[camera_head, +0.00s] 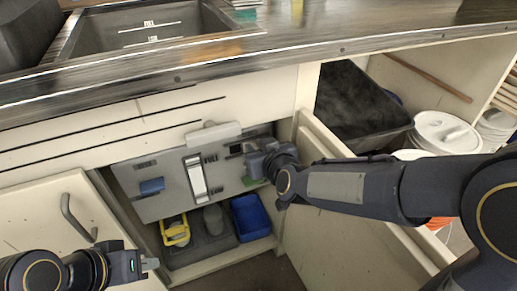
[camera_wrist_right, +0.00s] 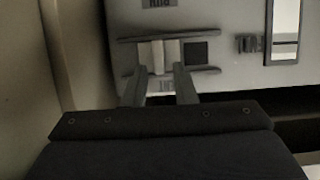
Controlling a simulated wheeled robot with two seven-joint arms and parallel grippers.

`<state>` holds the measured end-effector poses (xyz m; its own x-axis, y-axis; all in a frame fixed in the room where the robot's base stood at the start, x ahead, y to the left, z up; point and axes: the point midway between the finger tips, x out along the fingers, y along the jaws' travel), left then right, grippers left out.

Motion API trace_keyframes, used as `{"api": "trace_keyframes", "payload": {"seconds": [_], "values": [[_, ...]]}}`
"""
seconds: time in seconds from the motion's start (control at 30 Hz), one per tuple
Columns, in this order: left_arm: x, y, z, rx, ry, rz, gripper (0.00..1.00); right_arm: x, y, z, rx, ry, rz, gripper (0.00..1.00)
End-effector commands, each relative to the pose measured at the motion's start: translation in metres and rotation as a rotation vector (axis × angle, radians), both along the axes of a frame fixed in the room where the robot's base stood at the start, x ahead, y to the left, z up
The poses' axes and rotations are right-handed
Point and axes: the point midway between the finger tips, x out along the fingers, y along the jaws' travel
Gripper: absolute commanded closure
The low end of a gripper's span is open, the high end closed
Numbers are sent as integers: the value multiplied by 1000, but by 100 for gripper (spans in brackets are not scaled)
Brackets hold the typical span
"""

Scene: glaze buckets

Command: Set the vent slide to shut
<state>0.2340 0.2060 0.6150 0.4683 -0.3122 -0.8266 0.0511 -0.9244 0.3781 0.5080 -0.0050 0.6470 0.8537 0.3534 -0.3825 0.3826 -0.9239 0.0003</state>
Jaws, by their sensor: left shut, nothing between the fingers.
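The vent slide shows in the right wrist view as a pale tab (camera_wrist_right: 158,53) between two dark rails, towards the left of its track, with a dark square opening (camera_wrist_right: 195,53) to its right. My right gripper (camera_wrist_right: 160,75) reaches to the tab, its fingers apart and on either side of it; whether they press on it is unclear. In the head view my right gripper (camera_head: 258,163) is at the right part of the grey panel (camera_head: 160,200) and hides the tab. My left gripper (camera_head: 151,265) is shut and empty, low at the left, apart from the panel.
The panel also has a white rocker or handle (camera_head: 196,178) and a blue knob (camera_head: 151,186). A yellow item (camera_head: 175,231) and a blue bin (camera_head: 250,217) stand below it. An open cabinet door (camera_head: 340,200) is at the right, and a door with a handle (camera_head: 77,217) at the left.

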Motion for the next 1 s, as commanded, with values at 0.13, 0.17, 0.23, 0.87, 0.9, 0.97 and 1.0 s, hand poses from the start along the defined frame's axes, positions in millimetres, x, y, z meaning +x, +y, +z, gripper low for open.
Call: {"api": "trace_keyframes", "payload": {"seconds": [0.13, 0.17, 0.23, 0.87, 0.9, 0.97, 1.0], "values": [[0, 0, 0, 0, 0, 0, 100, 0, 0, 0, 0, 0, 0, 95], [0, 0, 0, 0, 0, 0, 100, 0, 0, 0, 0, 0, 0, 99], [0, 0, 0, 0, 0, 0, 100, 0, 0, 0, 0, 0, 0, 100], [0, 0, 34, 0, 0, 0, 100, -20, 46, 1, -1, 3, 2, 100], [0, 0, 33, 0, 0, 0, 100, -20, 47, 0, -1, 2, 2, 100], [0, 0, 32, 0, 0, 0, 100, -20, 47, -1, 1, 1, 3, 100], [0, 0, 32, 0, 0, 0, 100, -20, 47, -1, 0, 1, 3, 100]]}}
